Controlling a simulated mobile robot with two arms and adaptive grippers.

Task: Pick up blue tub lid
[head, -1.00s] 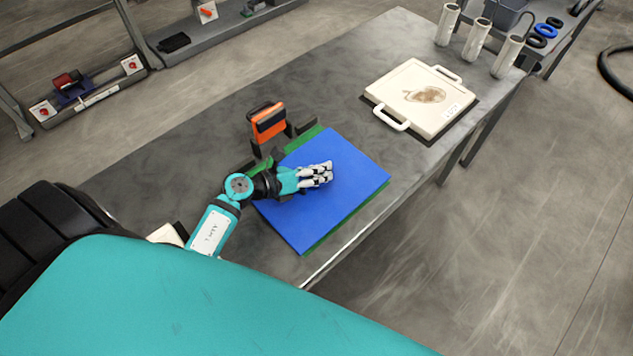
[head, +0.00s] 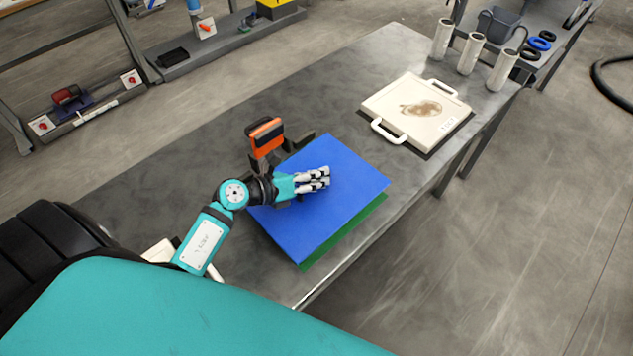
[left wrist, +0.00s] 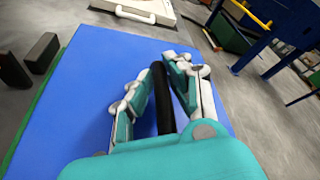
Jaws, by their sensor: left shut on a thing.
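The blue lid (head: 315,222) is a flat square panel over the near part of the grey table. It also shows in the left wrist view (left wrist: 85,95). A black bar handle (left wrist: 162,100) stands on its top. My left gripper (head: 314,180) is shut on this handle, with white and teal fingers on both sides of it in the left wrist view (left wrist: 160,75). A green edge (head: 352,230), seemingly the tub, shows below the lid's right front side, with the lid raised above it. The rest of the tub is hidden. My right gripper is not in view.
An orange and black device (head: 265,137) stands close behind the lid, with black blocks (head: 305,141) beside it. A white plate with two handles (head: 417,110) lies farther back. White cylinders (head: 470,53) stand at the far end. Bare tabletop lies between lid and plate.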

